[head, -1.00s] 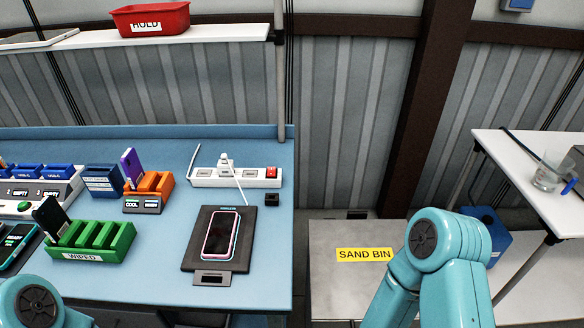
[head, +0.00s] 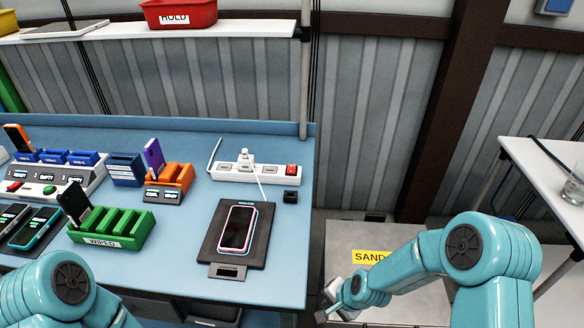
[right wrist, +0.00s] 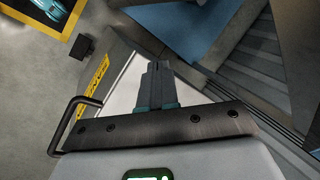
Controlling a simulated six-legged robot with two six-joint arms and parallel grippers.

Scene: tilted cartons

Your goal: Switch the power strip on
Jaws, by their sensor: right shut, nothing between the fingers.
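The white power strip (head: 228,173) lies along the back of the blue bench in the head view. Its red switch (head: 291,169) is at the right end; I cannot tell which way it is tipped. A white plug (head: 245,158) stands in a middle socket, with a cord running forward. My right gripper (head: 322,316) is low, off the bench's right edge, in front of the sand bin and well short of the strip. In the right wrist view its fingers (right wrist: 156,75) are closed together and empty. Only a left arm link shows; its gripper is out of view.
A phone on a dark pad (head: 211,255) lies in front of the strip, with a small black block (head: 291,197) near the switch. Green (head: 136,238) and orange racks stand left. The sand bin (head: 345,235) is right of the bench. A shelf with a red HOLD bin (head: 180,14) is above.

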